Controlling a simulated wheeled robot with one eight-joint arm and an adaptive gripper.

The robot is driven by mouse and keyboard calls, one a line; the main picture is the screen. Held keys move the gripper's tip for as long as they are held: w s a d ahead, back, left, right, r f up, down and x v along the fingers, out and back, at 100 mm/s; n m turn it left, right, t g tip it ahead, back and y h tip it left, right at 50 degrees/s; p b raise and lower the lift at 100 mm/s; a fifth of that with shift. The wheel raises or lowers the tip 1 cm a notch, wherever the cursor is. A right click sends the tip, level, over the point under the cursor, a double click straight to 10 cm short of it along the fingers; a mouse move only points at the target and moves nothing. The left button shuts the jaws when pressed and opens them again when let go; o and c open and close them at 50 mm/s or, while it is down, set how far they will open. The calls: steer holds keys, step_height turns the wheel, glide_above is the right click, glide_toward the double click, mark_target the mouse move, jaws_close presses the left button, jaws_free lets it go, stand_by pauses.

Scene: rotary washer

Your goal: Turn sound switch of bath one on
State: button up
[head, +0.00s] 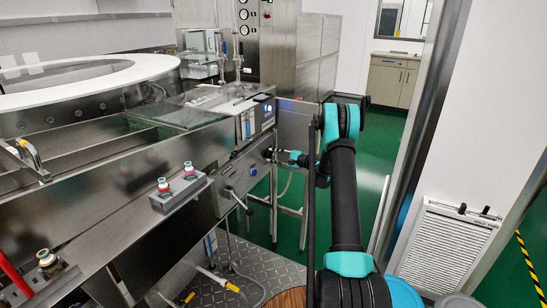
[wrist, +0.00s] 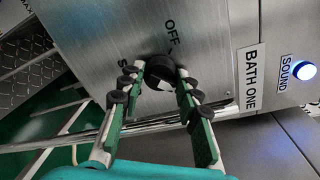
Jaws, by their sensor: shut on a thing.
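My gripper (wrist: 160,84) is shut on a black round knob (wrist: 159,67) on a brushed steel panel, one green finger on each side. "OFF" is printed beside the knob; another marking starting with "S" is partly hidden by the left finger. A "BATH ONE" label (wrist: 251,77) is to the right. Further right is a "SOUND" label (wrist: 285,73) next to a round lit white-blue button (wrist: 304,69). In the head view my gripper (head: 272,154) reaches left to the steel front; the knob is too small to make out there.
A white louvred panel (head: 440,245) is at the right. Green floor shows below and behind.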

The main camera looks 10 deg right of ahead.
steer(key=shift+d+m, duration=0.1)
steer(key=shift+m, duration=0.2)
steer(key=o, duration=1.2)
steer(key=shift+c, duration=0.2)
steer(key=v, duration=1.2)
